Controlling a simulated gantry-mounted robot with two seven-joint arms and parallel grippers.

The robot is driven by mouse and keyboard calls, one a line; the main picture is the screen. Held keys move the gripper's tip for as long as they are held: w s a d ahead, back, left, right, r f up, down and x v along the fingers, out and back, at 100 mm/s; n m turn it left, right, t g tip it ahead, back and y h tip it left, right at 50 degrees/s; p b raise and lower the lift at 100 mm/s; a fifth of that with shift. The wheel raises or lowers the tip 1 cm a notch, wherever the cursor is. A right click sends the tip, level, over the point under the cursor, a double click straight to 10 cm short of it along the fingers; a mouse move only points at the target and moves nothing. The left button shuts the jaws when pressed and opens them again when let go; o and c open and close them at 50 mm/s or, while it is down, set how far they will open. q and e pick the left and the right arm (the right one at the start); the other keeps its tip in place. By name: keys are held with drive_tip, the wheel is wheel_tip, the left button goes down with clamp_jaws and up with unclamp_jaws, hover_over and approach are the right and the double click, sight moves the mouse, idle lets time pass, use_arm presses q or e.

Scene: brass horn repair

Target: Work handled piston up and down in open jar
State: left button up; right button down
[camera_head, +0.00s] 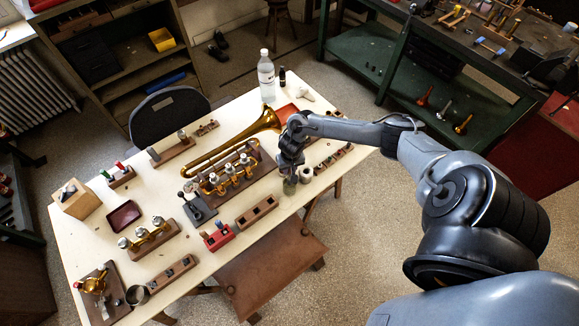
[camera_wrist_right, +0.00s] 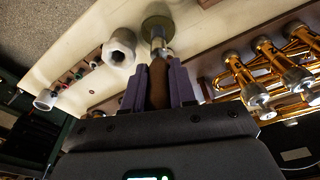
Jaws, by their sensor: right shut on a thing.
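The small greenish glass jar (camera_head: 290,187) stands near the front edge of the white table, directly under my right gripper (camera_head: 289,166). In the right wrist view the jar (camera_wrist_right: 158,22) appears as a greenish round shape beyond the fingertips. My right gripper (camera_wrist_right: 158,85) is shut on the piston's brown handle (camera_wrist_right: 158,84), which lies between its two purple-grey fingers. A short metal part (camera_wrist_right: 158,44) of the piston runs from the handle toward the jar's mouth. How deep the piston sits in the jar cannot be told. My left gripper is not in view.
A pale cylindrical pot (camera_head: 305,174) stands close beside the jar, and a wooden block with holes (camera_head: 257,211) lies to the left. A brass horn (camera_head: 235,142) and a valve set (camera_head: 230,175) lie behind. A water bottle (camera_head: 266,75) stands at the far edge.

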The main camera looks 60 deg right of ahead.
drive_tip(key=shift+f+b, duration=0.75)
drive_tip(key=shift+f, duration=0.85)
drive_tip(key=shift+f+b, duration=0.65)
drive_tip(key=shift+f, duration=0.5)
drive_tip(key=shift+r, duration=0.1)
drive_tip(key=shift+r+p, duration=1.75)
drive_tip(key=shift+p, duration=0.8)
drive_tip(key=shift+f, duration=0.2)
